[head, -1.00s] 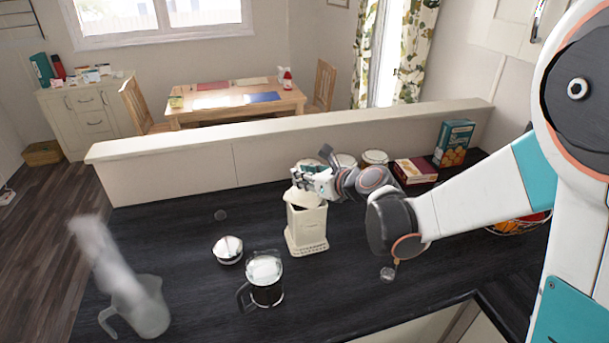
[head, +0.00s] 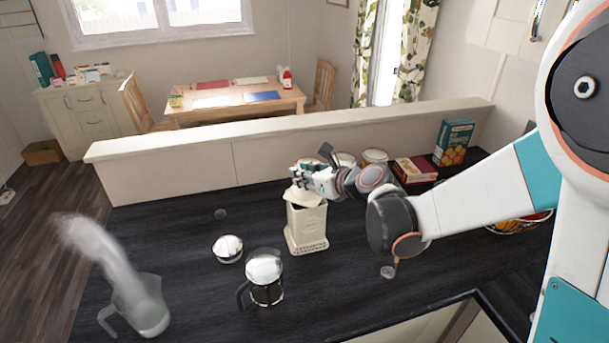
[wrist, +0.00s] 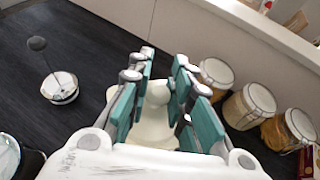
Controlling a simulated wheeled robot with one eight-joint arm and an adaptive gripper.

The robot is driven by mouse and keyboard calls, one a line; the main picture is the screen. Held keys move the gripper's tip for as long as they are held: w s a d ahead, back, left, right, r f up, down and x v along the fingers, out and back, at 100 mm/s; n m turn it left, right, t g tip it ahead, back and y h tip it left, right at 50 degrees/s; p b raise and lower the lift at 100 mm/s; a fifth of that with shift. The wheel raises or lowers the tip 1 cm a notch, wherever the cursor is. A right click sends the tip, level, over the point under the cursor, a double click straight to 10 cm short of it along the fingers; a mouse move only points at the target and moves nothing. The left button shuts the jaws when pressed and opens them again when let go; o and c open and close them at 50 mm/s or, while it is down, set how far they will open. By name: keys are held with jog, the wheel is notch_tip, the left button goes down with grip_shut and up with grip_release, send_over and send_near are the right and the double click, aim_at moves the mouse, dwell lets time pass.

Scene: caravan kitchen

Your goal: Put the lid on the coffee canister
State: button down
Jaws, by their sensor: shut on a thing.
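The cream coffee canister (head: 307,226) stands upright on the dark worktop, on a wider base with an openwork rim. My gripper (head: 303,184) is directly above it, reaching in from the right. In the wrist view my gripper (wrist: 163,92) is shut on the knob of the cream lid (wrist: 152,132), with teal finger pads on both sides. In the head view the lid (head: 304,198) is over the canister's mouth and looks slightly tilted, with a dark gap below it. I cannot tell whether it touches the rim. The fingers partly hide the lid.
A steaming jug (head: 145,310) is at far left. Several lidded jars (wrist: 250,105) line the low back wall. Boxes (head: 415,170) stand at back right.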

jog(key=shift+f+b, duration=0.6)
dwell(0.6)
jog(key=c, duration=1.7)
grip_release()
jog(key=p+v, duration=0.3)
jog(key=v, duration=0.8)
jog(key=shift+r, duration=0.1)
